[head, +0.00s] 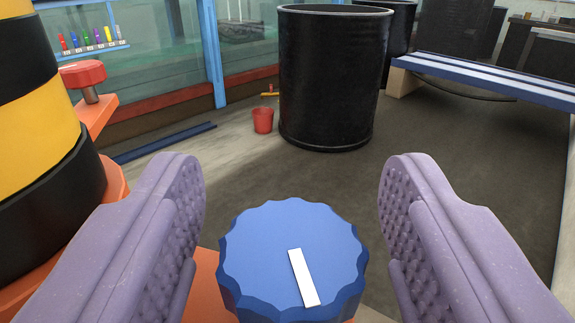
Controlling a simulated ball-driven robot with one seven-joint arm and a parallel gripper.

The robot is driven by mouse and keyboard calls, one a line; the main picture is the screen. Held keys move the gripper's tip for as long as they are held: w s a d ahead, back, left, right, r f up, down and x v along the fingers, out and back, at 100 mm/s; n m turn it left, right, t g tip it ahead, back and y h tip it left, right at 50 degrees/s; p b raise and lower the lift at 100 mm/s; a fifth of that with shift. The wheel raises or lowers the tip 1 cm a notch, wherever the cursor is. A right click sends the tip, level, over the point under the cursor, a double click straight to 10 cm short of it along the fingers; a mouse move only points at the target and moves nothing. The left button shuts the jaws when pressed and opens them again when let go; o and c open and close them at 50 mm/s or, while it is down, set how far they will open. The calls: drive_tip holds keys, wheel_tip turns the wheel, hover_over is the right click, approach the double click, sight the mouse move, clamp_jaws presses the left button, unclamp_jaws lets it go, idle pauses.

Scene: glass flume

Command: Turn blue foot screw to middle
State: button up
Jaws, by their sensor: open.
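The blue foot screw (280,243) is a scalloped round knob at the bottom centre of the head view. A white pointer bar (303,277) on its top runs from near the middle toward the near edge, slightly right. My gripper (292,225) is open. One purple finger stands on each side of the knob.
A yellow-and-black striped column (40,130) stands close on the left, with a red knob (82,73) behind it. A black barrel (333,80) and red bucket (263,120) stand on the floor beyond. A blue-topped bench (490,78) is at right. Floor between is clear.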

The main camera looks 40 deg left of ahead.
drive_tip(key=c, duration=0.9)
drive_tip(key=shift+c, duration=0.2)
drive_tip(key=shift+r+m+t+h, duration=0.1)
drive_tip(key=shift+m+t+h, duration=0.2)
drive_tip(key=shift+h, duration=0.1)
drive_tip(key=shift+m+t+h+p, duration=0.35)
drive_tip(key=shift+m+t+h, duration=0.45)
drive_tip(key=shift+m+h, duration=0.25)
drive_tip(key=m+t+h, duration=0.1)
drive_tip(key=h, duration=0.1)
drive_tip(key=m+t+h+b, duration=0.1)
drive_tip(key=shift+s+a+f+h, duration=0.1)
drive_tip(key=shift+f+h, duration=0.1)
drive_tip(key=shift+h, duration=0.15)
drive_tip(key=m+h+b, duration=0.2)
drive_tip(key=h, duration=0.1)
drive_tip(key=m+t+h+b, duration=0.1)
drive_tip(key=m+h+b, duration=0.1)
drive_tip(key=b, duration=0.1)
drive_tip(key=shift+f+h, duration=0.2)
drive_tip(key=shift+h, duration=0.2)
drive_tip(key=m+h+b, duration=0.1)
drive_tip(key=h+b, duration=0.1)
drive_tip(key=shift+r+m+b, duration=0.15)
drive_tip(key=shift+m+b, duration=0.1)
drive_tip(key=shift+b, duration=0.05)
drive_tip(key=shift+r+h, duration=0.15)
drive_tip(key=shift+h, duration=0.35)
